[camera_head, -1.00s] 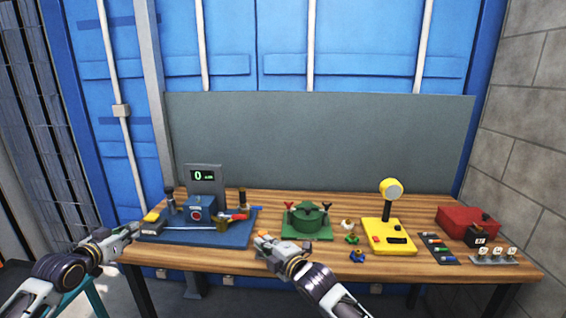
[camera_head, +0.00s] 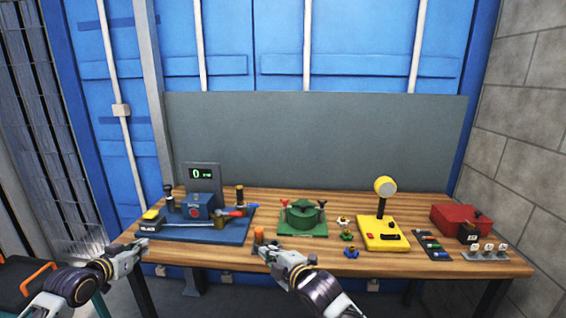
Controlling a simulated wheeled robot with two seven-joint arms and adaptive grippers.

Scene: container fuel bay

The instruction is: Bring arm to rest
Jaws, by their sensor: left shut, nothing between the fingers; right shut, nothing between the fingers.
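My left gripper (camera_head: 140,247) is shut and empty at the table's left front edge, beside the blue board. My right gripper (camera_head: 264,249) is shut and empty over the table's front edge, just below a small orange-topped thing (camera_head: 258,236). I cannot tell if the gripper touches that thing. Both arms come in from the bottom of the view. The wooden table (camera_head: 350,266) runs across the view.
A blue board (camera_head: 188,234) with a display reading 0 stands left. A green pot-like device (camera_head: 303,216), a yellow device with a round head (camera_head: 381,233) and a red box (camera_head: 460,219) stand further right. Small coloured knobs (camera_head: 347,237) lie between. A grey panel (camera_head: 320,140) stands behind.

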